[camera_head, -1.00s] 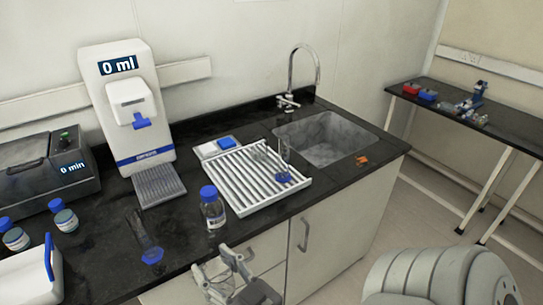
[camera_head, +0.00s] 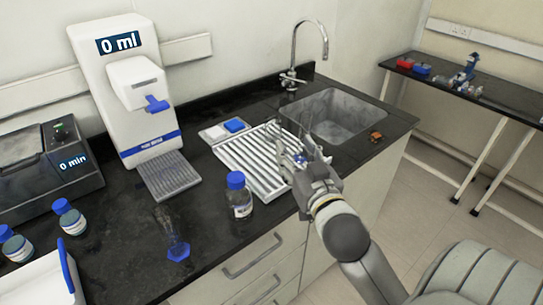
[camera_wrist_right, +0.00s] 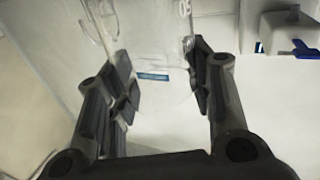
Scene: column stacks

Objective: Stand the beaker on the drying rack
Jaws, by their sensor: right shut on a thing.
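My right gripper (camera_head: 308,160) is over the right part of the white slatted drying rack (camera_head: 238,157), hiding some of it. In the right wrist view the beaker (camera_wrist_right: 150,50), clear glass, is between the fingers of the right gripper (camera_wrist_right: 160,85), which are shut on it. In the head view the beaker is hard to make out against the rack. I cannot tell whether it touches the slats. Another glass piece with a blue part (camera_head: 299,158) shows on the rack right beside the gripper, partly hidden. My left gripper is not in view.
A blue-capped bottle (camera_head: 238,196) stands in front of the rack. A glass cylinder with a blue base (camera_head: 177,249) lies on the counter to the left. The dispenser (camera_head: 125,90) stands behind left, the sink (camera_head: 335,117) behind right. An orange item (camera_head: 376,137) lies by the sink.

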